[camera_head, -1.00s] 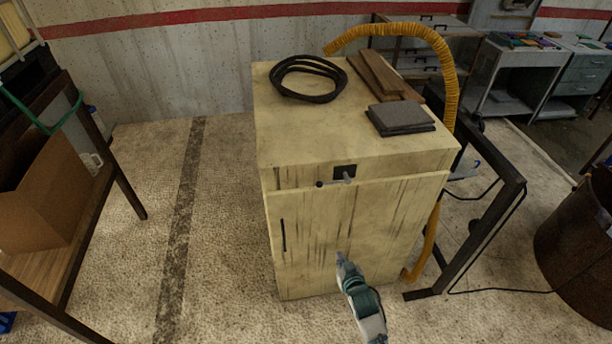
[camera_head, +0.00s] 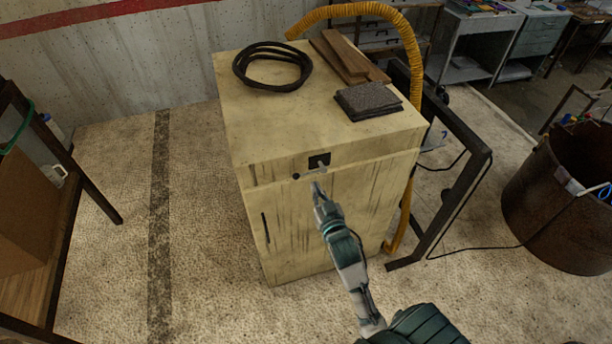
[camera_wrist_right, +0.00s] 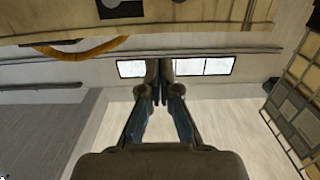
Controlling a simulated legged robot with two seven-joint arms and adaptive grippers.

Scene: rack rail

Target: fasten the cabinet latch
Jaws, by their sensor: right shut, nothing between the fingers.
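The pale yellow cabinet (camera_head: 285,215) stands upright with its door closed. Its latch (camera_head: 318,163) is at the top front: a black plate with a small grey lever, and a dark round knob (camera_head: 296,176) to its lower left. The lever appears to lie towards the knob; whether it engages it is too small to tell. My right gripper (camera_head: 317,187) is shut and empty, its tip just below the latch in the head view; contact cannot be told. In the wrist view its fingers (camera_wrist_right: 160,88) are together, with the dark latch plate (camera_wrist_right: 120,8) at the top edge. My left gripper is not in view.
A black cable coil (camera_head: 272,66), wooden boards (camera_head: 345,58) and dark pads (camera_head: 368,100) lie on the cabinet top. A yellow hose (camera_head: 407,40) and dark metal frame (camera_head: 450,205) stand to its right. A rusty barrel (camera_head: 555,215) is farther right.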

